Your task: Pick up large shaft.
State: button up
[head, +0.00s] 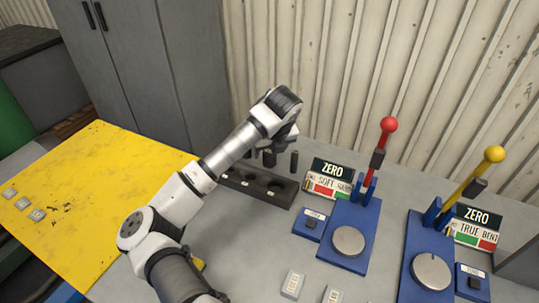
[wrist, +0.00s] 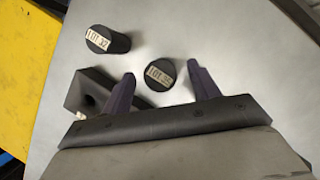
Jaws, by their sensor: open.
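Several dark upright shafts stand behind a dark block in the head view, one wider (head: 270,158) and one slimmer (head: 294,161). In the wrist view I see two round shaft tops with pale labels. One, seemingly marked LOT 35 (wrist: 160,76), lies between my fingertips in the picture; the other, seemingly LOT 32 (wrist: 108,40), stands to the upper left, outside the jaws. My gripper (wrist: 161,68) is open and holds nothing. In the head view my gripper (head: 286,135) is above the shafts, partly hiding them. I cannot tell its exact height over them.
The dark block (head: 262,197) with round holes lies in front of the shafts. To the right stand two blue lever fixtures, one with a red knob (head: 389,124), one yellow (head: 494,153). A yellow panel (head: 110,185) is at left. A corrugated wall (head: 330,70) stands close behind.

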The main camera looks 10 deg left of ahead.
jog(key=shift+c, duration=0.4)
jog(key=c, duration=1.2)
grip_shut()
jog(key=shift+r, duration=0.15)
